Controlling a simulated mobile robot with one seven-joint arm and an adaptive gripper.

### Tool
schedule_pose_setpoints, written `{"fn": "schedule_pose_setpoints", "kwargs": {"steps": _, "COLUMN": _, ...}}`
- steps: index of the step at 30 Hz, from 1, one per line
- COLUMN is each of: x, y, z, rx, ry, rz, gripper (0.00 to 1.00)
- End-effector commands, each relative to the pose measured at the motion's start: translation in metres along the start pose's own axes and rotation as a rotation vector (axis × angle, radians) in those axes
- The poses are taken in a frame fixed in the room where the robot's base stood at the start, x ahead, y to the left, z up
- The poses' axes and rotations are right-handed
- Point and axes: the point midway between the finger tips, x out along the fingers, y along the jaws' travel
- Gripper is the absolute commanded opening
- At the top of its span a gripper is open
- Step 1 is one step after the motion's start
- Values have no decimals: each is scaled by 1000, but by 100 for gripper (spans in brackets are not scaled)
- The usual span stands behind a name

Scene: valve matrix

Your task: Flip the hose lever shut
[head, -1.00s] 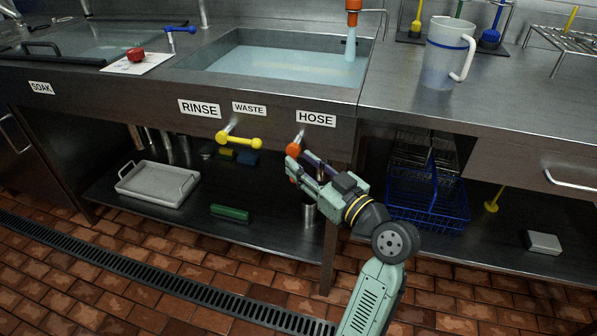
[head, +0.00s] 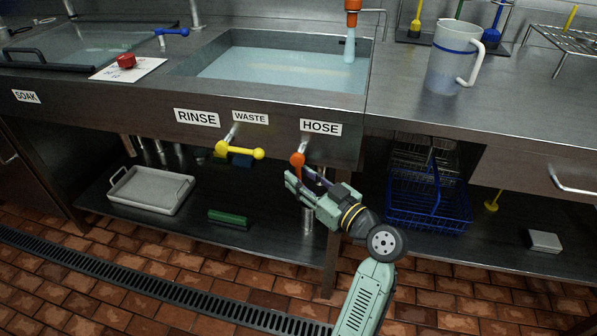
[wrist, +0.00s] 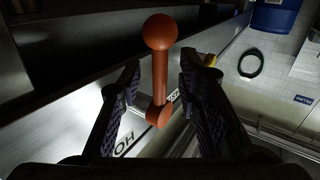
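The orange hose lever (head: 297,160) sits under the HOSE label (head: 320,128) on the sink front. It seems to hang down from its hub, its lower part hidden by my gripper (head: 291,184). In the wrist view the lever (wrist: 160,75) shows its round knob and shaft, with the hub end between the finger pads. My gripper (wrist: 158,85) is open, one finger on each side of the lever, with gaps visible on both sides. A pale blue stream (head: 349,48) shows below the orange spout (head: 352,18) over the sink.
The yellow WASTE lever (head: 240,151) is just left of the hose lever and points right. A blue lever (head: 173,32) is on the counter. A shelf (head: 180,220) below holds a grey tray (head: 150,190), a green block (head: 229,219) and a blue basket (head: 428,205).

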Motion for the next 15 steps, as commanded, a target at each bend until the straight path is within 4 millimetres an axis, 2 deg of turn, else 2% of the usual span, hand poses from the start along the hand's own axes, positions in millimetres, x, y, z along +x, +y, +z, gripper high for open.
{"fn": "schedule_pose_setpoints", "kwargs": {"steps": 6, "x": 13, "y": 0, "z": 0, "rx": 0, "ry": -1, "rz": 1, "gripper": 31}}
{"fn": "schedule_pose_setpoints", "kwargs": {"steps": 13, "x": 14, "y": 0, "z": 0, "rx": 0, "ry": 0, "rz": 1, "gripper": 31}}
{"fn": "schedule_pose_setpoints", "kwargs": {"steps": 15, "x": 14, "y": 0, "z": 0, "rx": 0, "ry": 0, "rz": 1, "gripper": 27}}
